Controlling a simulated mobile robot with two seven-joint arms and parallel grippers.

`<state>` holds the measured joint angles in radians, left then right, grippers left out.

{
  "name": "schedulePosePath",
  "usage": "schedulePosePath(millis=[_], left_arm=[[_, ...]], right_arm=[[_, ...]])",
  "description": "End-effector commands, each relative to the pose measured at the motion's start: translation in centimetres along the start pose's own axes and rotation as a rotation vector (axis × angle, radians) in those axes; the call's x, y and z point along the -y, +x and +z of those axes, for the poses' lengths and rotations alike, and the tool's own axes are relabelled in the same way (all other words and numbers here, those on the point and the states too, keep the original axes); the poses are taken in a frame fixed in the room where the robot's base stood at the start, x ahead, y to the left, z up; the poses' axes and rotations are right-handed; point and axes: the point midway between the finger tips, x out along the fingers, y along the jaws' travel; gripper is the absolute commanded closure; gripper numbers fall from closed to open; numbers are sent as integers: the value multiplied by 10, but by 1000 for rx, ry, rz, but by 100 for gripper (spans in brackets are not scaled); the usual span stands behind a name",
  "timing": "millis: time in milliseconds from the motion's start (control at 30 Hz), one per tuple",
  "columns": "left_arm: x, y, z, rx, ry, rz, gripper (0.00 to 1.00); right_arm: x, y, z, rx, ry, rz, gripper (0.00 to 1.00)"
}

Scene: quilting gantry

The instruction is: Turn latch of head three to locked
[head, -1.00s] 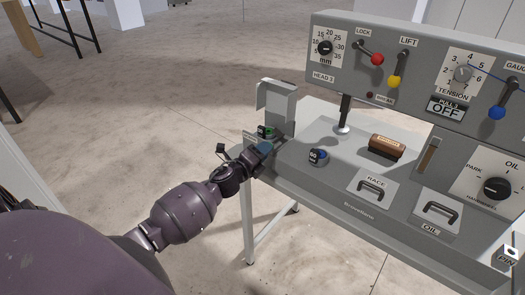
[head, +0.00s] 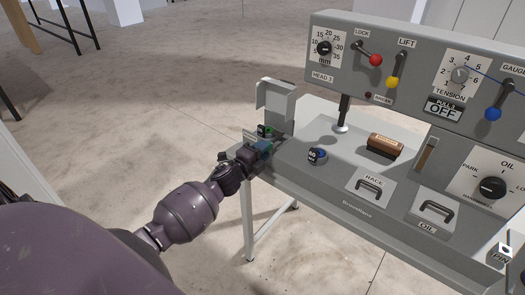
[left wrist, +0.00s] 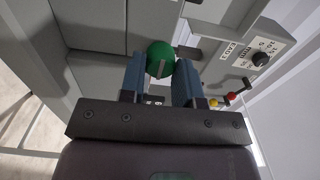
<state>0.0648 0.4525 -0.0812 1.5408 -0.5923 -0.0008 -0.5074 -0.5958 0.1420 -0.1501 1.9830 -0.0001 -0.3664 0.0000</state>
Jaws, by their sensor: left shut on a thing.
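The grey panel (head: 420,40) marked HEAD 3 carries a LOCK lever with a red ball (head: 376,60); the red ball also shows in the left wrist view (left wrist: 231,97). My left gripper (head: 264,146) is far from that lever, at the machine's left end. Its blue fingers (left wrist: 158,75) are shut on a round green knob (left wrist: 161,58), which shows a grey slot. In the head view the green knob (head: 265,130) is partly hidden, beside an upright grey bracket (head: 277,97). My right gripper is not in view.
A yellow-ball LIFT lever (head: 392,82) stands beside the LOCK lever. A blue knob piece (head: 317,155), a brown block (head: 385,145) and a RACE handle (head: 371,186) are on the grey bed. Open floor (head: 110,140) lies to the left.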

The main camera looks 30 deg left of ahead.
Motion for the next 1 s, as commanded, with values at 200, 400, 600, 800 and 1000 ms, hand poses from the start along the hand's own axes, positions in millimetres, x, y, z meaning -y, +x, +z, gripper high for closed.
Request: schedulePosePath(millis=[200,400,600,800,1000], left_arm=[[0,0,0,0,-3,1,65],[0,0,0,0,-1,1,44],[0,0,0,0,-1,0,44],[-1,-13,0,0,0,1,44],[-2,-46,1,0,-1,2,44]], right_arm=[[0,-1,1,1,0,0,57],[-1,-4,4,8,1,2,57],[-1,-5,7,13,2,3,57],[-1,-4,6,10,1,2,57],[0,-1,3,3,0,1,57]])
